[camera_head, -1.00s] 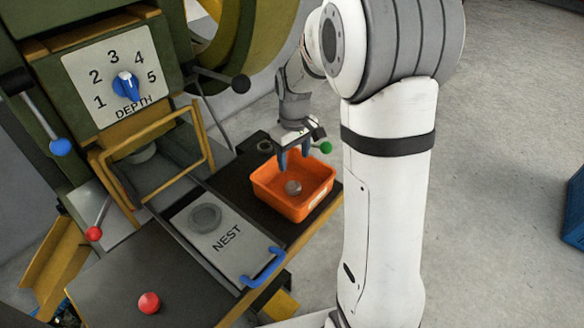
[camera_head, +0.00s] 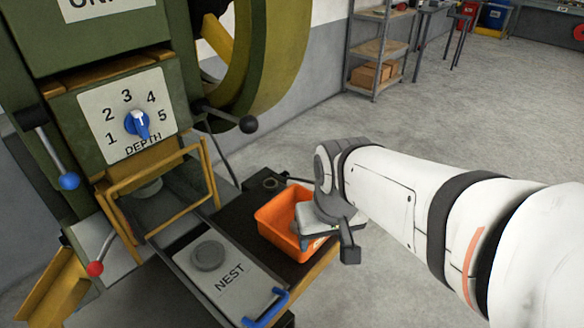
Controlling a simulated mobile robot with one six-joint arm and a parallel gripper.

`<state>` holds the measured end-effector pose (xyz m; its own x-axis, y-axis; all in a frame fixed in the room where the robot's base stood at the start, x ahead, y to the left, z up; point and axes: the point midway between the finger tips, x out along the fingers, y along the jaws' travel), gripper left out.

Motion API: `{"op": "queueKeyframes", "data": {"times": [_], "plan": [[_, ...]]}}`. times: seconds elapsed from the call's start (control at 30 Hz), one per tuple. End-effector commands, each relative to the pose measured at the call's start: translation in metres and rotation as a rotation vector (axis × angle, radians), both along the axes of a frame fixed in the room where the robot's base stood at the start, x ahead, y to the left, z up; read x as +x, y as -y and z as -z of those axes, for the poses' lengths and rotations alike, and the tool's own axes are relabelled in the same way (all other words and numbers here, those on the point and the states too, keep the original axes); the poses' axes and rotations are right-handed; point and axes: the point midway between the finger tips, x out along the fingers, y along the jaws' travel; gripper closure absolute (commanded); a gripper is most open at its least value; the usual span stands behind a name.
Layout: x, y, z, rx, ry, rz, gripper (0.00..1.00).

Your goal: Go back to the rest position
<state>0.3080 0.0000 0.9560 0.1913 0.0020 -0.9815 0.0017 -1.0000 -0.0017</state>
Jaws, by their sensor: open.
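My arm reaches in from the right and bends at a grey joint above the orange bin. The end of my arm, with my gripper (camera_head: 322,222), is a grey shape over the right part of the bin. Its fingers are mostly hidden, and nothing is seen held in it. The orange bin (camera_head: 276,222) stands on the dark bench, and its right side is covered by my arm. The visible left part of its inside looks bare. A grey round piece (camera_head: 207,255) lies on the plate marked NEST (camera_head: 230,281), apart from my gripper.
The green press with its depth dial (camera_head: 137,123) stands at the left, with a yellow guard frame (camera_head: 160,190) and ball-ended levers. A blue handle (camera_head: 266,307) is at the plate's front. Shelves (camera_head: 378,48) stand at the back. The floor behind my arm is clear.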

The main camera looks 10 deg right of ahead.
Motion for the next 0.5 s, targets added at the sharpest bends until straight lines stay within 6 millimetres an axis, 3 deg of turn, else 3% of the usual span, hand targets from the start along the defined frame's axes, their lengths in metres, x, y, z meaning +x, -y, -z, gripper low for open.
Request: {"op": "queueKeyframes", "data": {"times": [0.33,0.5], "plan": [[-0.001,0.000,-0.003,0.001,0.001,0.003,0.40],[-0.002,0.000,-0.030,-0.001,0.010,0.001,0.40]]}}
